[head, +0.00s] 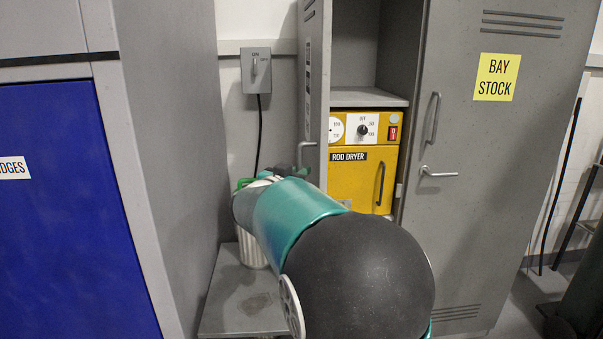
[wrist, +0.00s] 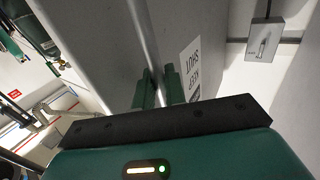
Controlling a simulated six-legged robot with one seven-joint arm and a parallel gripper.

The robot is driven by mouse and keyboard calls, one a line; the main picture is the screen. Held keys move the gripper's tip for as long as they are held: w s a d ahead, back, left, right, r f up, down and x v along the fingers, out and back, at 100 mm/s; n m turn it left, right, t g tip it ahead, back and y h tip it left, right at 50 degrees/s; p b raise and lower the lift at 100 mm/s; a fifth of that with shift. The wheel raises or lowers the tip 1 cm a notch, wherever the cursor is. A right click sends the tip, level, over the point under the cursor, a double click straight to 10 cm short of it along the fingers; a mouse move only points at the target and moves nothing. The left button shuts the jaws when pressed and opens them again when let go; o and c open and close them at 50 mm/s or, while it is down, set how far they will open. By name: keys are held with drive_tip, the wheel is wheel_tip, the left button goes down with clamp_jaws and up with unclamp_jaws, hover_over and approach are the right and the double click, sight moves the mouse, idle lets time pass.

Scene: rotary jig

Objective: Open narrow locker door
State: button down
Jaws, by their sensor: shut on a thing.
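The narrow locker door (head: 316,70) is grey and stands swung outward, seen nearly edge-on in the head view. Its inside is exposed to the right. The exact contact is partly hidden by my arm in the head view.
A yellow rod dryer (head: 358,178) sits inside the open locker. The wide "BAY STOCK" door (head: 480,170) beside it is closed. A switch box (head: 256,70) with a cable hangs on the wall. A grey cabinet with a blue front (head: 70,220) stands left.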

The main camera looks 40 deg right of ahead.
drive_tip(key=c, duration=1.5)
unclamp_jaws()
drive_tip(key=shift+c, duration=0.2)
drive_tip(key=v, duration=1.3)
drive_tip(key=shift+a, duration=0.35)
drive_tip(key=shift+s+r, duration=0.1)
